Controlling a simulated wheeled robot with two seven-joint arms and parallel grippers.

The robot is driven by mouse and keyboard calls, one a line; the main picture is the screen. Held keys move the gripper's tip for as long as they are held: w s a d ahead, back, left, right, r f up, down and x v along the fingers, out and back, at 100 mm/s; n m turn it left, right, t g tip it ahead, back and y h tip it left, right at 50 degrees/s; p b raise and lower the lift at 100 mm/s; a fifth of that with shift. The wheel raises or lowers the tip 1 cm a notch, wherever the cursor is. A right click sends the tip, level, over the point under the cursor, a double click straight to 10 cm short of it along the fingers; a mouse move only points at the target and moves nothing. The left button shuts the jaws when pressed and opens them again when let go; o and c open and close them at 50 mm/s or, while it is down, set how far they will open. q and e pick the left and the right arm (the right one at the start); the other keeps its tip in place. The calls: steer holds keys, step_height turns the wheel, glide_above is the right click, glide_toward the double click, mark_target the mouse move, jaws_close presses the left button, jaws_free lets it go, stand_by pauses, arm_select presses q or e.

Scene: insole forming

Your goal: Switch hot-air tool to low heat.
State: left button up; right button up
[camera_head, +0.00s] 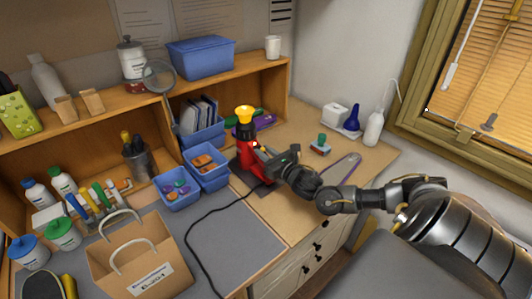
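The hot-air tool looks to be the red upright device with a yellow top (246,143), standing on the bench right of the blue bins. A dark cable runs from near its base toward the front edge. My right gripper (265,163) comes in from the right and is at the lower right side of the red body. Its fingertips overlap the tool in the picture, so I cannot tell whether they touch it or how far apart they are. The heat switch is too small to make out. My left gripper is not in view.
Blue bins (178,199) with small parts stand left of the tool. A paper bag (140,258) stands on the grey mat at the front. A brush-like item (320,146), a long metal tool (341,168) and a white bottle (373,129) are on the right of the bench.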

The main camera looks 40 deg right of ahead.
steer(key=shift+o, duration=1.2)
steer(key=shift+w+a, duration=0.15)
steer(key=shift+s, duration=0.3)
steer(key=s+b, duration=0.3)
steer(key=s, duration=0.7)
steer(key=shift+s, duration=0.2)
steer(key=shift+a, duration=0.15)
